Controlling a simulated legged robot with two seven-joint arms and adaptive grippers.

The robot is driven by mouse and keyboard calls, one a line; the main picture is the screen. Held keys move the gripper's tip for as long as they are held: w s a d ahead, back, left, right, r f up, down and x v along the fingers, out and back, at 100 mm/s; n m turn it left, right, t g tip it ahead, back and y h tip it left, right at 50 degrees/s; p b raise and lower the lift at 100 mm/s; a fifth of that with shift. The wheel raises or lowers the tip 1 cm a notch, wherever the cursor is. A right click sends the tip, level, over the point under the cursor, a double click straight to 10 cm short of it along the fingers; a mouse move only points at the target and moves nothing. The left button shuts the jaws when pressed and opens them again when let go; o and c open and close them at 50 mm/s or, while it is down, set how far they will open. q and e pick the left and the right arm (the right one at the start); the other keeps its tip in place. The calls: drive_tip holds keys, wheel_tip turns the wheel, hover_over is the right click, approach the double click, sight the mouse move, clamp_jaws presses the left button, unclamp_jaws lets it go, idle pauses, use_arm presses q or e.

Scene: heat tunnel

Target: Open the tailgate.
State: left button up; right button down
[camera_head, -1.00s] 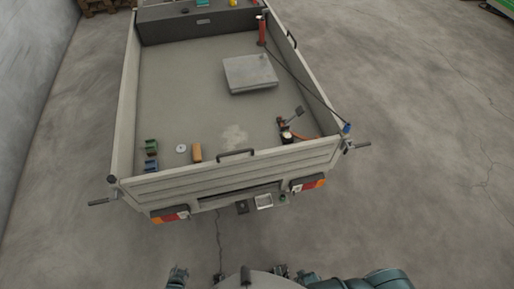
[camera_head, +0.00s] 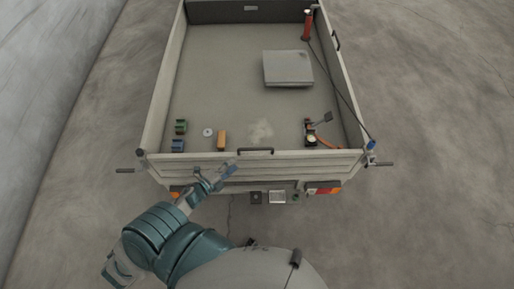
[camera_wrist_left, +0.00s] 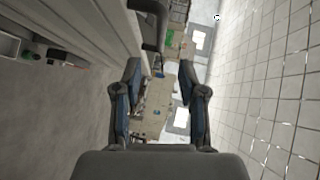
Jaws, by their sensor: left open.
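The tailgate (camera_head: 300,168) is the grey ribbed panel across the trailer's near end. It stands upright and closed, level with the side walls. A dark handle (camera_head: 256,150) sits at the middle of its top edge. My left gripper (camera_head: 228,172) is in front of the tailgate, left of the handle, and covers part of the panel. In the left wrist view its fingers (camera_wrist_left: 158,76) are apart with nothing held. A dark bar (camera_wrist_left: 148,22), probably the handle, lies beyond them. My right gripper is out of view.
In the trailer bed are green and blue blocks (camera_head: 179,136), an orange block (camera_head: 222,140), a grey plate (camera_head: 288,69) and a red cylinder (camera_head: 307,25). Concrete floor is clear on the right.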

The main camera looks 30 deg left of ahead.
sight(253, 149)
use_arm(q)
drive_tip(key=x, duration=1.2)
drive_tip(key=shift+w+d, duration=0.2)
drive_tip(key=shift+w+f, duration=0.2)
drive_tip(key=shift+w, duration=0.25)
drive_tip(key=shift+c, duration=0.2)
clamp_jaws()
drive_tip(key=shift+s, duration=0.1)
